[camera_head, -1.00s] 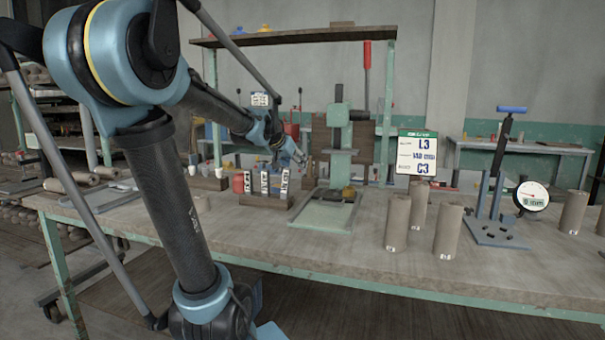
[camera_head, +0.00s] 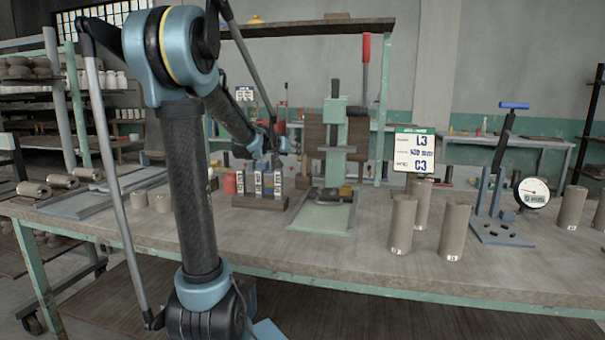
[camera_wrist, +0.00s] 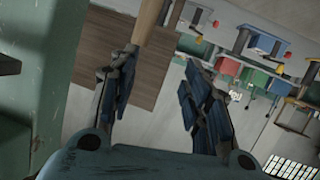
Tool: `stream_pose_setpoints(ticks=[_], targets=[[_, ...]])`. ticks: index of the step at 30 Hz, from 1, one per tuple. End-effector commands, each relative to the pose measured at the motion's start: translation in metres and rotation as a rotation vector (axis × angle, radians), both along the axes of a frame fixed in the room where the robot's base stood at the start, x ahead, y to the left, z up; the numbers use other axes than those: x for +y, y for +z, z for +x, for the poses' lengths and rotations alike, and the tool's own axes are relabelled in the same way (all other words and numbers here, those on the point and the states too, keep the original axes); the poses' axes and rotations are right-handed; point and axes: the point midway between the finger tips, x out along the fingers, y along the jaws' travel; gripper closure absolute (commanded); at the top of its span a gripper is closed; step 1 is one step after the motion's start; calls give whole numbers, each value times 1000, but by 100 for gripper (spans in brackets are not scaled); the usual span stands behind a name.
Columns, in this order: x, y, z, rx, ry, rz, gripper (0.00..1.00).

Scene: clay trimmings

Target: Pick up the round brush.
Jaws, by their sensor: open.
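I cannot make out the round brush for certain in either view. In the wrist view, a pale wooden rod (camera_wrist: 149,22), possibly a handle, shows at the top, just beyond the left finger. My gripper (camera_wrist: 160,92) is open in the wrist view, and I see nothing held between its two dark blue fingers. In the head view my gripper (camera_head: 287,146) is small and far over the bench, above the rack of labelled blocks (camera_head: 264,187) and left of the green press (camera_head: 335,150). Its fingertips are too small there to read.
The workbench (camera_head: 340,262) carries clay cylinders (camera_head: 402,224), a sign marked L3 and C3 (camera_head: 414,152), a blue-handled press (camera_head: 500,190) and a dial gauge (camera_head: 533,192). An overhead shelf (camera_head: 310,28) spans above. The bench's front edge is mostly clear.

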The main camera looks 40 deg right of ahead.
Motion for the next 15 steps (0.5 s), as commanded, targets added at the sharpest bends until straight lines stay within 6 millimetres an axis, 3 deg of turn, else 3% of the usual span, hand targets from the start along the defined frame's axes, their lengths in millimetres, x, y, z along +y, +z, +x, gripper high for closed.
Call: stream_pose_setpoints(ticks=[9, 15], targets=[[1, -16, -22, -74, -142, 97, 56], [-7, -21, -23, -85, -164, 108, 56]])
